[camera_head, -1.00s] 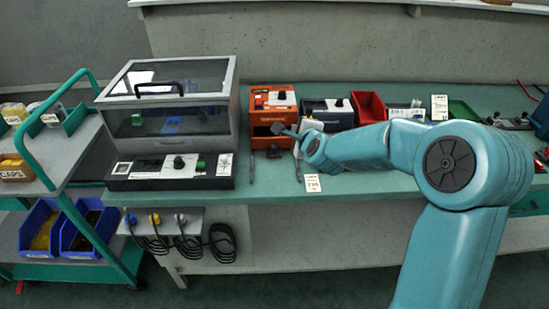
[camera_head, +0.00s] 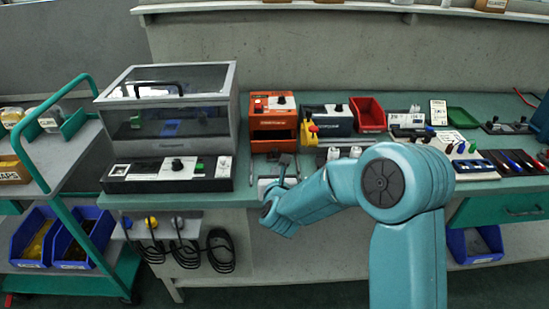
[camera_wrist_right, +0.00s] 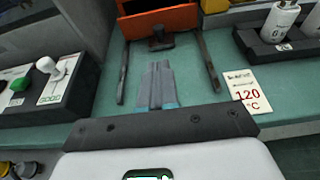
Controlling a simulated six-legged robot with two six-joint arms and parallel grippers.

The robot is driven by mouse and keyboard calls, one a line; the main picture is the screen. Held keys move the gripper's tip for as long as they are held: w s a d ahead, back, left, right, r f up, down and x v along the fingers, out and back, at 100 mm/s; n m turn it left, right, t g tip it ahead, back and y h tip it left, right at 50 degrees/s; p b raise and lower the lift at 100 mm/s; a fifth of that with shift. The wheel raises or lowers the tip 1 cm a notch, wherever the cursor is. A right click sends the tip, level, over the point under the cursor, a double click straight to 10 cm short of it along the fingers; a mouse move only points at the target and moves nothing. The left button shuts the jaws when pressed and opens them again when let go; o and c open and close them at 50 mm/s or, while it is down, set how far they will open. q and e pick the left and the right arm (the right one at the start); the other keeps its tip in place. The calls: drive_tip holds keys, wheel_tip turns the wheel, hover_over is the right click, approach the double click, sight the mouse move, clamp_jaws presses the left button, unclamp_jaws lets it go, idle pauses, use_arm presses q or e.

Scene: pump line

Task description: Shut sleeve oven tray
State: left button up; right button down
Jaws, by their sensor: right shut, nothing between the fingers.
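The tray's dark handle (camera_wrist_right: 160,38) is close against the orange front. Two dark rails (camera_wrist_right: 123,72) run out over the bench on either side. My right gripper (camera_wrist_right: 157,70) is shut and empty between the rails. It is apart from the handle, on the near side. In the head view my right gripper (camera_head: 284,162) is in front of the oven. The tray's inside is hidden. My left gripper is not in view.
A clear-lidded grey case (camera_head: 168,110) stands left of the oven, with a black control box (camera_head: 168,172) before it. A 120 °C card (camera_wrist_right: 246,92) and a black holder with white bottles (camera_wrist_right: 285,35) lie right of the rails. A red bin (camera_head: 368,113) is farther right.

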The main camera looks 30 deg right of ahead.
sight(274, 153)
drive_tip(key=x, duration=0.3)
drive_tip(key=p+x, duration=0.1)
drive_tip(key=x, duration=0.5)
drive_tip(key=shift+w+d+r+p, duration=0.25)
drive_tip(key=shift+d+r+p, duration=0.05)
drive_tip(key=shift+p, duration=0.05)
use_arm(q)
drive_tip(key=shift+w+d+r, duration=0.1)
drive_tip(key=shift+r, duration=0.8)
